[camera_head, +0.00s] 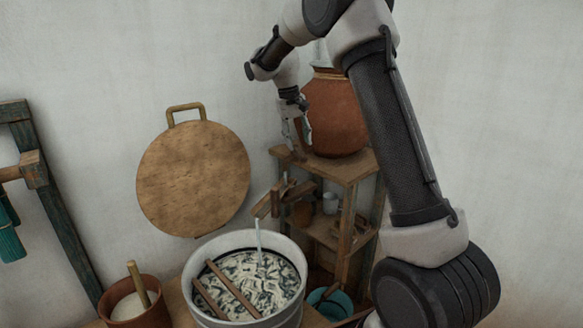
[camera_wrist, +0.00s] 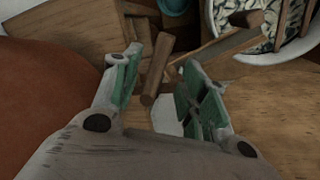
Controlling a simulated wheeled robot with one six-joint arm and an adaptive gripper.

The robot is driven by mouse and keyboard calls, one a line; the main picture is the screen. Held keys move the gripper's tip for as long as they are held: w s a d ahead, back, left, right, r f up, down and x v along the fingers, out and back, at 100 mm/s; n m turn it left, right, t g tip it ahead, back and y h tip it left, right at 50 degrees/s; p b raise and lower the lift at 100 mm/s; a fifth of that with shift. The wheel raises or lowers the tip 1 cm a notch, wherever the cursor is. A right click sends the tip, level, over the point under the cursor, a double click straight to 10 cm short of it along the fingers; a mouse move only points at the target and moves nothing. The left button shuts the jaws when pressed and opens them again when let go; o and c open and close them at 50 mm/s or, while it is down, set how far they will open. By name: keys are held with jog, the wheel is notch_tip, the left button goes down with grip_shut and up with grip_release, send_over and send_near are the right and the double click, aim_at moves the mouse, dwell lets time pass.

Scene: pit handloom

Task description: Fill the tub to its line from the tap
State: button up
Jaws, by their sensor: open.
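The pale tub (camera_head: 300,300) stands low in the head view, holding black-and-white mottled contents, with two wooden sticks (camera_head: 232,288) lying across it. A dark line (camera_head: 288,262) runs around its inner wall; I cannot tell the exact water level against it. A thin stream of water (camera_head: 259,238) falls into the tub from the wooden tap (camera_head: 265,206). My gripper (camera_head: 298,138) is open, pointing down above the tap and apart from it. In the wrist view, the tap's wooden handle (camera_wrist: 157,72) shows between the open green-padded fingers (camera_wrist: 156,66); the tub rim (camera_wrist: 268,57) is at upper right.
A large clay pot (camera_head: 335,112) stands on the wooden shelf (camera_head: 345,170), close beside my gripper. A round wooden lid (camera_head: 193,178) hangs on the wall. A brown bucket (camera_head: 138,303) with a stick is at lower left, and a teal bowl (camera_head: 335,303) sits right of the tub.

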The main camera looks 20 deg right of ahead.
aim_at(301, 153)
jog(key=f, duration=0.2)
jog(key=d+f, duration=0.1)
jog(key=f, duration=0.1)
jog(key=shift+f, duration=0.4)
grip_shut()
